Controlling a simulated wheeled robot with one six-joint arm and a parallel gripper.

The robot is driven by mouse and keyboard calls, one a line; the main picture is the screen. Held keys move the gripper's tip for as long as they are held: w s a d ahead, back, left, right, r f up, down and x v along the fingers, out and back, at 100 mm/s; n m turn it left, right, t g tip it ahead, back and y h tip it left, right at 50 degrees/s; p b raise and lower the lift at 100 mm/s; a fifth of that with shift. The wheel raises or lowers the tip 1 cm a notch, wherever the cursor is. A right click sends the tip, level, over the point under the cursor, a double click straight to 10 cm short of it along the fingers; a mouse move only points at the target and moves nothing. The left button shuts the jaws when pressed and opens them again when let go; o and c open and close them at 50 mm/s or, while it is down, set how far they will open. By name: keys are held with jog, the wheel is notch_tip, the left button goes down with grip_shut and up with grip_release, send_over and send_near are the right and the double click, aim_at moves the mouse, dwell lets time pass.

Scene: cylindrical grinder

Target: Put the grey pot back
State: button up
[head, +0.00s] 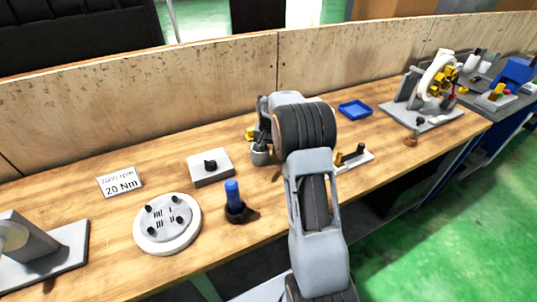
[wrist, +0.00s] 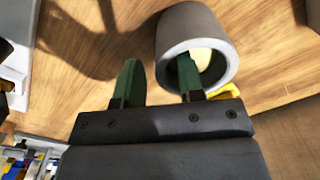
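The grey pot (head: 260,155) is at the back middle of the workbench, just below my gripper (head: 262,138), in the head view. In the wrist view the pot (wrist: 198,45) shows its round open mouth, with something pale inside. My gripper (wrist: 160,85) has its two green fingers apart. The right fingertip overlaps the pot's mouth and looks inside it. The left finger is outside the wall, with a visible gap to it. I cannot tell whether the pot rests flat on the bench.
A yellow object (head: 250,133) is close behind the pot. A grey box with a black knob (head: 210,167) stands to the left, and a blue-topped tool in a dark holder (head: 234,203) in front. A blue tray (head: 355,110) lies to the right. A wooden wall (head: 180,90) runs behind the bench.

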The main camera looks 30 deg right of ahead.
notch_tip(320, 180, up, 8)
jog(key=s+a+r+n+t, duration=0.1)
jog(key=s+a+r+n, duration=0.2)
jog(key=s+a, duration=0.45)
jog(key=s+a+r+n+t, duration=0.2)
jog(key=s+a+r, duration=0.15)
jog(key=s, duration=0.65)
jog(key=s+a+f+n, duration=0.2)
jog(key=s+a+f, duration=0.1)
jog(key=s, duration=0.5)
jog(key=shift+a+f+t, duration=0.25)
jog(key=shift+f+t, duration=0.05)
jog(key=shift+f, duration=0.2)
jog(key=shift+s, duration=0.1)
